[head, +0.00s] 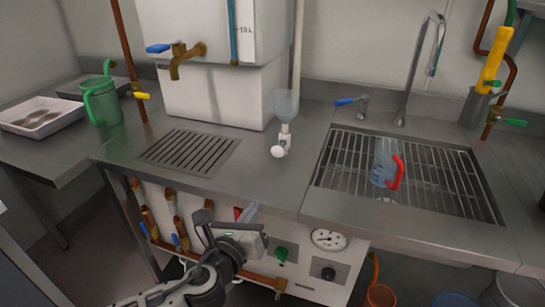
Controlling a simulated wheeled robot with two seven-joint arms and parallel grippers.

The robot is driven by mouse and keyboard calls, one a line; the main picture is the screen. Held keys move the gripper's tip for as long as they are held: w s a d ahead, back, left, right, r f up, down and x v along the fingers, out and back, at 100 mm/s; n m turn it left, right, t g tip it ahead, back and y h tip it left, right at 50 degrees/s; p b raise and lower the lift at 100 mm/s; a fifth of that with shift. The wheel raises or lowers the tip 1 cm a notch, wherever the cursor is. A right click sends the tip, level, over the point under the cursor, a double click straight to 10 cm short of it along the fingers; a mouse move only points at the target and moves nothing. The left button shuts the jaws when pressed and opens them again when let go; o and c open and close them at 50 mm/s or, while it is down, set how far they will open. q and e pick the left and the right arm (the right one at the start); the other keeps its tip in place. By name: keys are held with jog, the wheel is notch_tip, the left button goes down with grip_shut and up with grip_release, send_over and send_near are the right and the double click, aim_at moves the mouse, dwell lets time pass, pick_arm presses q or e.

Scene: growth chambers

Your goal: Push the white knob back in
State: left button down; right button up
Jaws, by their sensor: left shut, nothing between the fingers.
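A round white knob (278,152) sticks out toward me from a small white fitting (285,130) under a clear funnel-like cup (285,105), on the steel counter between the slotted drain and the sink grid. How far out it stands is hard to tell. My left gripper (252,217) is shut and empty in front of the counter's front edge, below and to the left of the knob and apart from it. It covers part of the front panel. My right gripper is not in view.
A white tank (215,30) with a brass tap (186,60) stands behind the slotted drain (190,151). A blue jug with a red handle (384,165) stands on the sink grid (440,180). The front panel has a gauge (328,239), a green knob (281,253) and a black knob (328,273).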

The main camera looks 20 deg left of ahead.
aim_at(276, 153)
pick_arm(q)
jog(key=r+m, duration=0.1)
jog(key=w+r+m, duration=0.1)
jog(key=r+m+t, duration=0.1)
jog(key=shift+w+a, duration=0.15)
jog(key=shift+a, duration=0.2)
jog(key=w, duration=1.3)
jog(key=shift+w+d+f, duration=0.1)
jog(key=shift+w+d, duration=0.05)
jog(key=shift+d, duration=0.1)
jog(key=shift+w, duration=0.35)
